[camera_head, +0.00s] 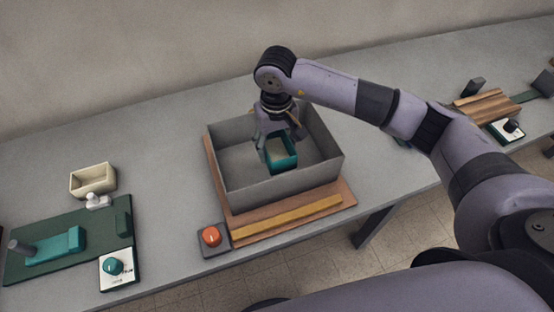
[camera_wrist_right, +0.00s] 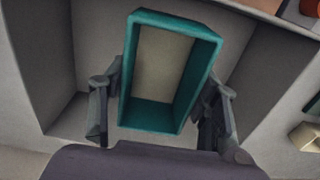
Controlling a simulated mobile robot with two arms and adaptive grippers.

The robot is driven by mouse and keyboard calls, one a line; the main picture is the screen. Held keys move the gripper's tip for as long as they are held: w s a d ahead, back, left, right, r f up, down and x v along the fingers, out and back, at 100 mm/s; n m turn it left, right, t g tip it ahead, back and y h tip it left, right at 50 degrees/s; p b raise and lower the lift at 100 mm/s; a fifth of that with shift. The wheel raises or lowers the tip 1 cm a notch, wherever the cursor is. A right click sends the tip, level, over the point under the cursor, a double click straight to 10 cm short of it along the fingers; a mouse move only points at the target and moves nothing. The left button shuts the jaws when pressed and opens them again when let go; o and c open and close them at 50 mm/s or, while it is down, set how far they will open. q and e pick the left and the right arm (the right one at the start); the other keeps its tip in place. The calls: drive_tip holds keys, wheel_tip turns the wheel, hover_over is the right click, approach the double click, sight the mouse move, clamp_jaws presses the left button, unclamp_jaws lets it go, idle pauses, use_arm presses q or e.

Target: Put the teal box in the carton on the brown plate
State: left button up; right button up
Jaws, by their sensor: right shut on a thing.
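The teal box (camera_head: 283,158) is open-topped with a pale inside floor. It is inside the grey carton (camera_head: 322,173), towards its right half in the head view. My right gripper (camera_head: 277,148) reaches down into the carton and is shut on the teal box; the right wrist view shows a finger on each side of the box (camera_wrist_right: 133,75). Whether the box touches the carton floor, I cannot tell. The carton is open at the top and stands on a brown wooden plate (camera_head: 283,221). My left gripper is not in view.
A red-orange button (camera_head: 211,237) on a dark base sits by the plate's front left corner. A cream box (camera_head: 93,180), a green board (camera_head: 45,245) and a teal-knob panel (camera_head: 115,268) stand at left. Wooden slats (camera_head: 487,106) lie far right. The tabletop behind the carton is clear.

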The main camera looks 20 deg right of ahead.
sight(277, 154)
wheel_tip(277, 154, down, 3)
drive_tip(key=shift+f, duration=0.1)
drive_tip(key=shift+f+p, duration=0.35)
drive_tip(key=shift+f, duration=0.55)
wheel_tip(277, 154, down, 3)
drive_tip(key=shift+f, duration=0.15)
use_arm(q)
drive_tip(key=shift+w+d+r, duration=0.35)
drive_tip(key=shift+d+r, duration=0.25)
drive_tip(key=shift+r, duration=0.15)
use_arm(e)
drive_tip(key=shift+f, duration=0.15)
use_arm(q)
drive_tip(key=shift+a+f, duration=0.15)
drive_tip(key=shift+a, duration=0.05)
use_arm(e)
drive_tip(key=o, duration=1.2)
